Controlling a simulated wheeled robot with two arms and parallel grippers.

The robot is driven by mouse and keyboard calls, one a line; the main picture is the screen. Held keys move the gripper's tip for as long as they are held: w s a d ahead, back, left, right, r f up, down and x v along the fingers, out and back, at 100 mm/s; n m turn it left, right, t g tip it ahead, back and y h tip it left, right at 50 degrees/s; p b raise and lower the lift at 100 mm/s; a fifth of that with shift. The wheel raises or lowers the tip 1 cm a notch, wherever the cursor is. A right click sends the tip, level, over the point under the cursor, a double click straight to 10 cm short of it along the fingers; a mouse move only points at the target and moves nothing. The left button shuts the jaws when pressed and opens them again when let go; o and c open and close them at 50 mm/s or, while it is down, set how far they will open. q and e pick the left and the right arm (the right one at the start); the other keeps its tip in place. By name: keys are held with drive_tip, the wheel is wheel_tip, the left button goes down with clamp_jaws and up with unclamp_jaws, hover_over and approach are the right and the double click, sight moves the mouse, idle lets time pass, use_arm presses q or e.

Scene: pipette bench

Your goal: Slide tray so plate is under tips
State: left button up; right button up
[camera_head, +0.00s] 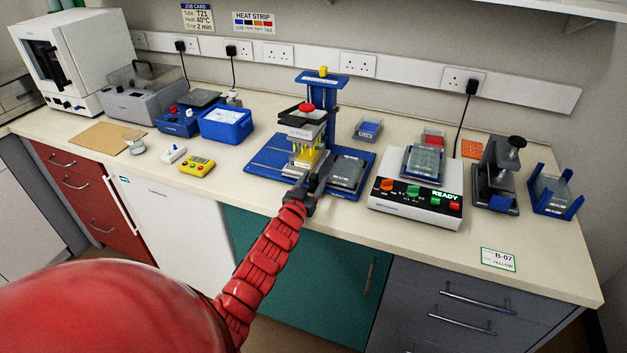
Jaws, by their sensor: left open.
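A blue pipetting stand (322,90) stands in the middle of the bench, with a head topped by a red knob (307,107). Yellow tips (307,158) hang in a row below the head. A grey tray with a plate (347,173) sits on the right part of the stand's blue base (264,163), to the right of the tips and not under them. My left gripper (312,184) is open at the front of the base, just left of the tray and below the tips. Its fingers overlap the tray's left side in the picture; I cannot tell whether they touch it. My right gripper is out of view.
A control box reading READY (415,203) stands close on the right, with a plate on top. A blue tub (225,124) and yellow timer (197,165) are to the left. A black press (497,175) and blue rack (552,193) stand at far right.

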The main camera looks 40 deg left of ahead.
use_arm(q)
clamp_jaws()
idle(1.4)
